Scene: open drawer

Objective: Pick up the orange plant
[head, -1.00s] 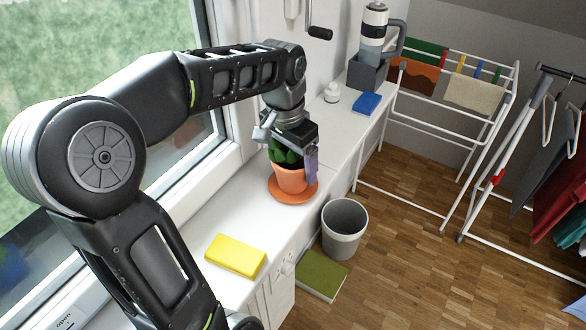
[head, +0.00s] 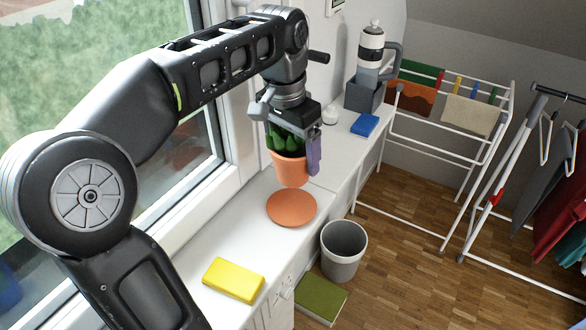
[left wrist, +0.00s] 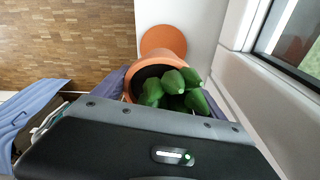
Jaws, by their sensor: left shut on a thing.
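The orange plant is a green cactus-like plant in an orange pot (head: 290,171). My left gripper (head: 306,150) is shut on the pot and holds it above the orange saucer (head: 291,208), clear of it. The saucer lies on the white sill. In the left wrist view the pot (left wrist: 136,76) sits between the fingers with its green leaves (left wrist: 176,88) toward the camera, and the saucer (left wrist: 163,38) shows beyond it. The far finger is partly hidden by the pot. My right gripper is not in view.
A yellow sponge (head: 233,280) lies on the sill (head: 215,239) in front. A grey bin (head: 343,250) is on the floor. The window is close on the left.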

